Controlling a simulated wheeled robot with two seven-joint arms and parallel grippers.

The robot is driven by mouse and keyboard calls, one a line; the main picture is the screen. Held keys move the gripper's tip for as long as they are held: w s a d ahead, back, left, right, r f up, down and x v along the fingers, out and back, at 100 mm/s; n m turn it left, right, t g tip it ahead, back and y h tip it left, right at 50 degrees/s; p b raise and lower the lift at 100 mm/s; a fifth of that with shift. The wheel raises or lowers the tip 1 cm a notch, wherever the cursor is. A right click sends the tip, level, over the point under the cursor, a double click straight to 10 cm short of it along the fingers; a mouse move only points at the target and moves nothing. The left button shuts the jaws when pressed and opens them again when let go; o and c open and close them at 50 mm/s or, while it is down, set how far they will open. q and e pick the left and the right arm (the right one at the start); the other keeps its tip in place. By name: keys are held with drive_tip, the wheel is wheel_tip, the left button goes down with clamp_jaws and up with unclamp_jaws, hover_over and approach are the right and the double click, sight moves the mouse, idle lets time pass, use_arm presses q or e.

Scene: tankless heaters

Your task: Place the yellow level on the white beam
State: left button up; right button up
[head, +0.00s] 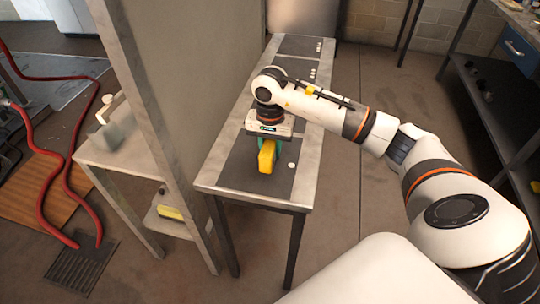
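The yellow level (266,157) is at the near end of a long, narrow dark-topped table and is seen nearly end-on. My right gripper (267,146) points down over it, with teal fingers on both sides of the level. The frame is too small to tell whether the fingers press on it or whether the level touches the tabletop. The hand hides the level's far part. I cannot clearly identify a white beam. My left gripper is not in view.
The narrow table (206,178) has a pale rim and dark panels. A tall grey panel (190,80) stands close to its left. Left of that, a side table (95,150) has a yellow item (170,213) on its lower shelf. Red hoses (45,150) lie farther left. Dark shelving (490,110) stands right.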

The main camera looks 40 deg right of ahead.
wheel_tip(320, 180, down, 3)
drive_tip(key=shift+f, duration=0.1)
drive_tip(key=shift+f, duration=0.2)
drive_tip(key=o, duration=1.1)
drive_tip(key=shift+r, duration=0.1)
